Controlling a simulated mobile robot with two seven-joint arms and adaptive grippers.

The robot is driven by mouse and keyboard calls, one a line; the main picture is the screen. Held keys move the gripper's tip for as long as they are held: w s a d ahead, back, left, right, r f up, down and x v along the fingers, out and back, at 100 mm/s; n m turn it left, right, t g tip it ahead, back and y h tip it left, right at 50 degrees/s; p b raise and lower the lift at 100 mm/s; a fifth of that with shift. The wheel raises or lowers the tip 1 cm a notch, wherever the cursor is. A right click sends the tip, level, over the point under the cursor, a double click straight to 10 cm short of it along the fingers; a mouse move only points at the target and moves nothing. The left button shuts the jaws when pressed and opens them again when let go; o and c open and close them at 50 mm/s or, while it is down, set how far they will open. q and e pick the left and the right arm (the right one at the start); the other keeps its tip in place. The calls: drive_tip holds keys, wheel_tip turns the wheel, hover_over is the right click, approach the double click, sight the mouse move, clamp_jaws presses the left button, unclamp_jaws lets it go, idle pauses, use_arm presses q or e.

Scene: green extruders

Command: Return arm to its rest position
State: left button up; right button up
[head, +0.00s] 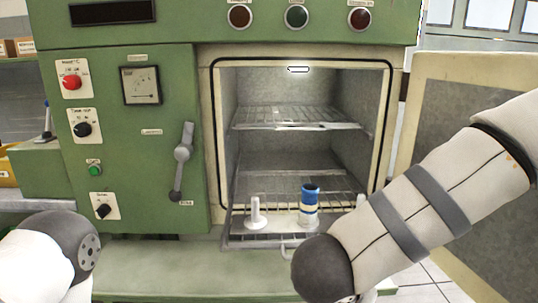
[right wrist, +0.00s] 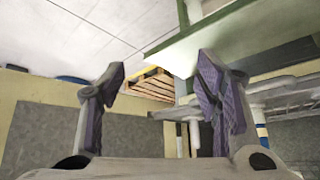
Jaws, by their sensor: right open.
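My right arm reaches in from the right in the head view; its gripper is out of that picture. In the right wrist view my right gripper (right wrist: 160,85) is open, its two purple-padded fingers well apart with nothing between them. A blue and white cylinder (head: 309,200) stands upright on the low wire rack (head: 235,240) of the open green oven (head: 130,60). A white peg with a round base (head: 255,214) stands left of it. Only a rounded part of my left arm shows at lower left; its gripper is not in view.
The oven door (head: 455,90) stands open at the right, behind my right arm. An upper wire shelf (head: 290,117) is empty. A green ledge (head: 190,265) runs below the oven. In the wrist view a wooden slatted item (right wrist: 150,84) lies beyond the fingers.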

drive_tip(key=s+d+f+n+g+y, duration=0.1)
drive_tip(key=s+d+f+n, duration=0.2)
drive_tip(key=s+f, duration=0.55)
drive_tip(key=s+d+f+n+g+y, duration=0.15)
drive_tip(key=s+f, duration=0.35)
drive_tip(key=f, duration=0.6)
drive_tip(key=s+d+f+n+g+y, duration=0.1)
drive_tip(key=s+d+f+g, duration=0.1)
drive_tip(key=s, duration=0.6)
drive_tip(key=s+d+f+n+g, duration=0.2)
drive_tip(key=s, duration=0.7)
drive_tip(key=shift+d+y, duration=0.35)
drive_tip(key=shift+w+f+g, duration=0.1)
drive_tip(key=shift+w+g, duration=0.05)
drive_tip(key=shift+g, duration=0.1)
